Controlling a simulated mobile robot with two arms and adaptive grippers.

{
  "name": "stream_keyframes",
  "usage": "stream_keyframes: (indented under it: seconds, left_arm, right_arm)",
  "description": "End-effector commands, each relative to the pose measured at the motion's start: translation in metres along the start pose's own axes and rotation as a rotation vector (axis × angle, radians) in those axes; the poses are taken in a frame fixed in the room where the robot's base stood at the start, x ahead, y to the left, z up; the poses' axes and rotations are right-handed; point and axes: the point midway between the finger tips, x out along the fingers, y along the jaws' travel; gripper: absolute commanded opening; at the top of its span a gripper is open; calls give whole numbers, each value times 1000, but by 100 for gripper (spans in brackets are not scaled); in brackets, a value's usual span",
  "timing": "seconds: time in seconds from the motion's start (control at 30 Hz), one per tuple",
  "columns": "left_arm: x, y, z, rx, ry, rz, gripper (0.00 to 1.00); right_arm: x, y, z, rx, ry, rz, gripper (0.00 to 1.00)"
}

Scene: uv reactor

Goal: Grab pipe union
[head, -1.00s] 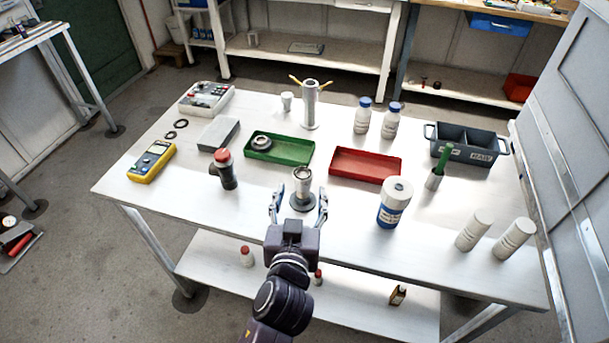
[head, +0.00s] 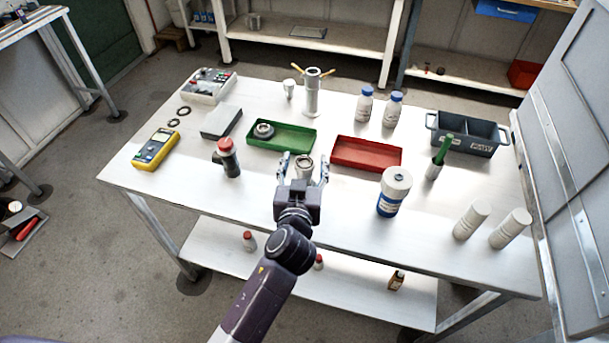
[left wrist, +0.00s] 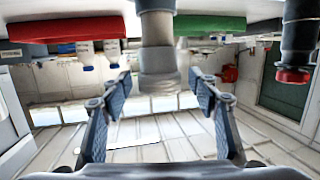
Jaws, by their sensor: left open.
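The pipe union (head: 304,168), a grey upright fitting with a ringed collar, stands on the white table in front of the green and red trays. In the left wrist view, which shows the scene upside down, the union (left wrist: 158,55) is straight ahead. My left gripper (head: 303,160) is open, with one finger on each side of the union in the head view. In the wrist view its upper end shows between the fingertips (left wrist: 160,82), with gaps on both sides. Its base is hidden behind my gripper in the head view. My right gripper is not in view.
The red tray (head: 368,164) lies to the right. A red-capped dark fitting (head: 229,160) stands left, and a white-and-blue container (head: 394,192) right. The table's front left is clear.

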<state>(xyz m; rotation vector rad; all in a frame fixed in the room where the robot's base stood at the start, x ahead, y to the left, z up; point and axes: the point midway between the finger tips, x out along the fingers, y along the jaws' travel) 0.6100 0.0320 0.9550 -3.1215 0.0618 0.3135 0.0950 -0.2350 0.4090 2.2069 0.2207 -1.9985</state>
Motion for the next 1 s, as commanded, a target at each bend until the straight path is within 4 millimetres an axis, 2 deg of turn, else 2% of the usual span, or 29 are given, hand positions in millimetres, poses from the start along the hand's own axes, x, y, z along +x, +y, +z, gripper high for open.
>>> stream_keyframes:
  seconds: [0.13,0.6,1.0]
  left_arm:
    - [0,0,0,0,0,0,53]
    - [0,0,0,0,-1,0,1]
    - [0,0,-2,0,1,1,0]
  right_arm:
    - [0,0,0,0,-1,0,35]
    - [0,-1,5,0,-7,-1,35]
    - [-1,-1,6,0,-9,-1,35]
